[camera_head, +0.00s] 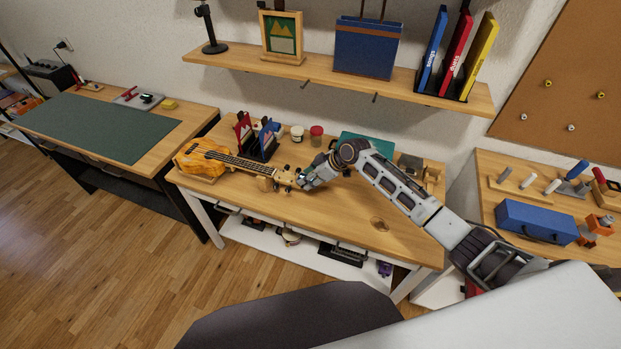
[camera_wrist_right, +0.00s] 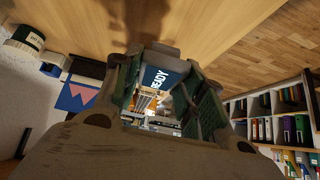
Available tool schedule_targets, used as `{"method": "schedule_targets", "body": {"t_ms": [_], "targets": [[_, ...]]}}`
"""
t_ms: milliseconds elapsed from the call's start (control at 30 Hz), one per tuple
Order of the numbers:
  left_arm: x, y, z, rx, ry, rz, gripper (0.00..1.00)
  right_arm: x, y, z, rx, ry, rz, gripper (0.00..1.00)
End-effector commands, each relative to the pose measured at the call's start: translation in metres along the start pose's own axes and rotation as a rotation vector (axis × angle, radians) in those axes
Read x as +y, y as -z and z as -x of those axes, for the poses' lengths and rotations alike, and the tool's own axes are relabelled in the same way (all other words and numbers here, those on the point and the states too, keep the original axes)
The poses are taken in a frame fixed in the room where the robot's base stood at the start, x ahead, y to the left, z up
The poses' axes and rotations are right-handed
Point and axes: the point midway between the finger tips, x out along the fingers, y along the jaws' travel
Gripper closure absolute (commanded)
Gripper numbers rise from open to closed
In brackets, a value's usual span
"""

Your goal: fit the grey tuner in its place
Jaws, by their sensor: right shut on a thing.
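The grey tuner with a blue screen reading READY (camera_wrist_right: 161,78) is between the fingertips of my right gripper (camera_wrist_right: 160,82) in the right wrist view. In the head view my right gripper (camera_head: 303,184) is low over the table beside the headstock (camera_head: 286,177) of an orange-brown ukulele (camera_head: 203,158). The tuner is too small or hidden to make out there, and I cannot tell whether it touches the headstock. The ukulele lies on the table with its neck over a small wooden block (camera_head: 266,184). My left gripper is not in view.
Red and blue booklets (camera_head: 264,137) in a rack and a red-lidded jar (camera_head: 316,135) stand behind the ukulele. A shelf (camera_head: 330,77) hangs above the worktable (camera_head: 330,231). The front of the worktable is mostly clear. A blue box (camera_head: 536,222) is on the right-hand table.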

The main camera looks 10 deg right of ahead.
Motion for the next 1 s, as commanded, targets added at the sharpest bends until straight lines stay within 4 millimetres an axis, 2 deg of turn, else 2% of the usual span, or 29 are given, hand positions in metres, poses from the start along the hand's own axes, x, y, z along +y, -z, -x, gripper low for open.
{"method": "schedule_targets", "body": {"t_ms": [667, 700, 900, 1000], "targets": [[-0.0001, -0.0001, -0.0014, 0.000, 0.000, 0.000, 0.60, -0.0002, 0.0061, -0.0044, 0.000, 0.000, 0.000, 0.82], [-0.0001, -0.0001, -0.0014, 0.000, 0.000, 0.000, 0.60, -0.0002, 0.0061, -0.0044, 0.001, 0.000, 0.000, 0.58], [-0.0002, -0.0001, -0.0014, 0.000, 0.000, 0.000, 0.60, -0.0002, 0.0059, -0.0044, 0.000, 0.000, 0.000, 0.34], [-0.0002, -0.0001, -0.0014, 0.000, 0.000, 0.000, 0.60, -0.0001, 0.0058, -0.0043, 0.000, 0.000, 0.000, 0.34]]}}
